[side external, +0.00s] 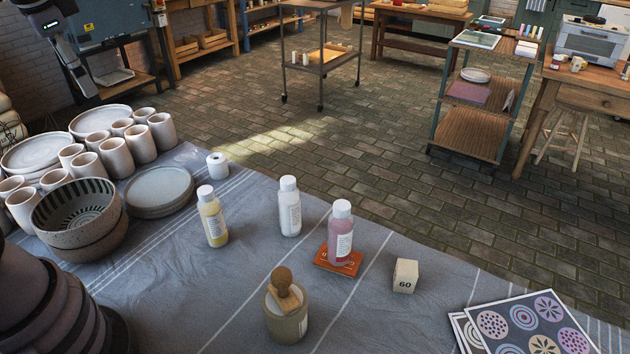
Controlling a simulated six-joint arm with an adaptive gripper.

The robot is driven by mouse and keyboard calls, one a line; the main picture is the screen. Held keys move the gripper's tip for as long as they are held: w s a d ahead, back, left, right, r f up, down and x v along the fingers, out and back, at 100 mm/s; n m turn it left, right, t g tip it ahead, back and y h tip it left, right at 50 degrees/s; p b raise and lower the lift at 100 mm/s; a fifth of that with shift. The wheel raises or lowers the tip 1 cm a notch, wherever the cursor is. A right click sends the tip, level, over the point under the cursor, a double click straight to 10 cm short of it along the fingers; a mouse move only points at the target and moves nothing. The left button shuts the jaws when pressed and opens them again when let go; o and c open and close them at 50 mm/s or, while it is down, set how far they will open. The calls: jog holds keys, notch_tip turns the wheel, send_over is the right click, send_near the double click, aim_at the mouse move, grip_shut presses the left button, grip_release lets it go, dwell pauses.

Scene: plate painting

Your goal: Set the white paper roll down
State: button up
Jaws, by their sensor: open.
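The white paper roll (217,167) stands upright on the grey cloth of the table (250,270), near the cloth's far edge. It is right of a stack of grey plates, and nothing holds it. My gripper (78,82) is at the upper left of the picture, partly cut off by the frame. It is open, well apart from the roll, and no object shows in it.
Several pale cups (140,144), plates (160,188) and striped bowls (76,212) crowd the left. Bottles of yellow (213,222), white (290,212) and pink (341,240) stand mid-table, the pink on an orange tile (337,262). A jar (287,320), a "60" block (405,276) and pattern sheets (530,328) are nearer.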

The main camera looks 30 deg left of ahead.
jog(key=s+d+n+t+h, duration=0.2)
jog(key=s+d, duration=0.2)
jog(key=s, duration=0.2)
jog(key=shift+s+d+f+t+h, duration=0.15)
jog(key=shift+s+f+t+h, duration=0.15)
jog(key=shift+s+f+t, duration=0.1)
jog(key=shift+r, duration=0.1)
dwell(0.6)
